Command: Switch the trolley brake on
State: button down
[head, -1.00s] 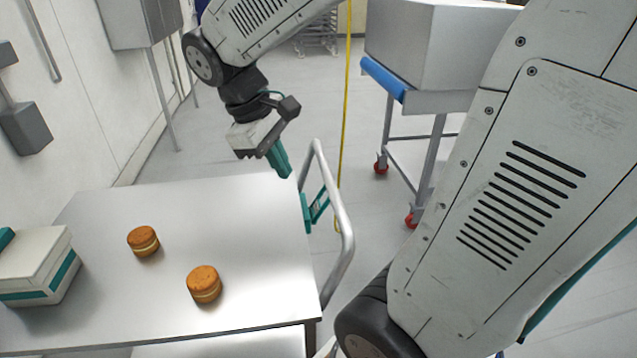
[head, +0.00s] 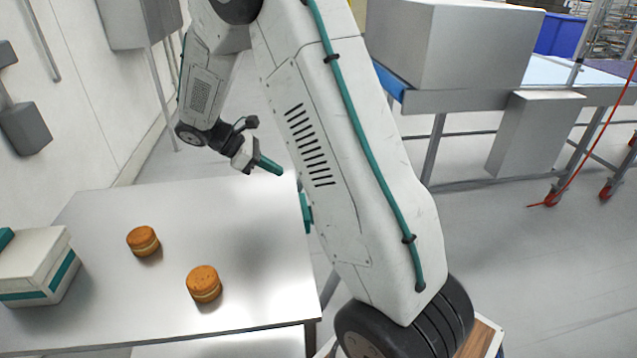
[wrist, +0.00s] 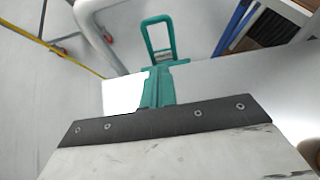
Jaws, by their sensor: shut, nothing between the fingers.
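The trolley (head: 110,310) has a bare steel top, and its edge also shows in the wrist view (wrist: 235,88). A teal loop-shaped lever (wrist: 171,38), which looks like the brake, stands out beyond the trolley's edge in the wrist view. In the head view only a teal piece of it (head: 304,208) shows beside my arm; the rest is hidden. My gripper (head: 270,165) is shut and empty, above the trolley's far right corner. In the wrist view its teal fingers (wrist: 158,90) point towards the lever; I cannot tell whether they touch it.
Two filled rounds (head: 143,241) (head: 204,284) and a white-and-teal box (head: 38,270) stand on the trolley. The trolley's pale tube handle (wrist: 92,30) curves beside the lever. A conveyor with a grey housing (head: 450,45) stands at the back right. Open floor lies to the right.

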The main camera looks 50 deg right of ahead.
jog(key=x, duration=0.9)
jog(key=shift+s+d+f, duration=0.1)
jog(key=s+d, duration=0.2)
jog(key=d, duration=0.1)
jog(key=shift+s+d, duration=0.3)
jog(key=shift+s, duration=0.05)
